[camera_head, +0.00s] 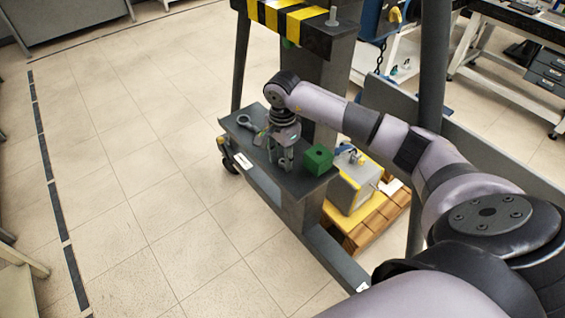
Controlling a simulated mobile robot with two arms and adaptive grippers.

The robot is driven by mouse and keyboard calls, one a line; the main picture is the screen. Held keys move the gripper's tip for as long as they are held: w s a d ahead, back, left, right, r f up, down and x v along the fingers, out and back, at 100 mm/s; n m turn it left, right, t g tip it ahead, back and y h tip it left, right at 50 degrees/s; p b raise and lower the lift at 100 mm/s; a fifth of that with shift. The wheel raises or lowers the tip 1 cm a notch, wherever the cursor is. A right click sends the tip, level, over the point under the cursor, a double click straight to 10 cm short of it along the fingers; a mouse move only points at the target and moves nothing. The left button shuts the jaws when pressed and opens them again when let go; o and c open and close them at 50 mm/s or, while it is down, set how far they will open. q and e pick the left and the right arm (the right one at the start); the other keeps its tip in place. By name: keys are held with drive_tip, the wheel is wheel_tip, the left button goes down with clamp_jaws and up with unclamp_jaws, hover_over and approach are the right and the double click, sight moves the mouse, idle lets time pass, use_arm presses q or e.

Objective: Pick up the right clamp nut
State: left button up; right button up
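My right gripper (281,163) points down over the dark shelf (295,187) of a cart. Its two fingers look apart, and I see nothing clear between them. A green block (318,159) with a dark hole in its top sits on the shelf just right of the gripper. A grey ring-ended part (246,122) lies on the shelf to the left. I cannot tell for certain which part is the right clamp nut. An upright bolt (333,16) stands on top of the striped beam. My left gripper is not in view.
A yellow-and-black striped beam (290,19) and a dark column stand behind the shelf. A grey and yellow unit (352,188) rests on a wooden pallet (378,220) to the right. A workbench (510,40) is at the back right. The tiled floor at left is clear.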

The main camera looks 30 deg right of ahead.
clamp_jaws()
drive_tip(key=shift+r, duration=0.1)
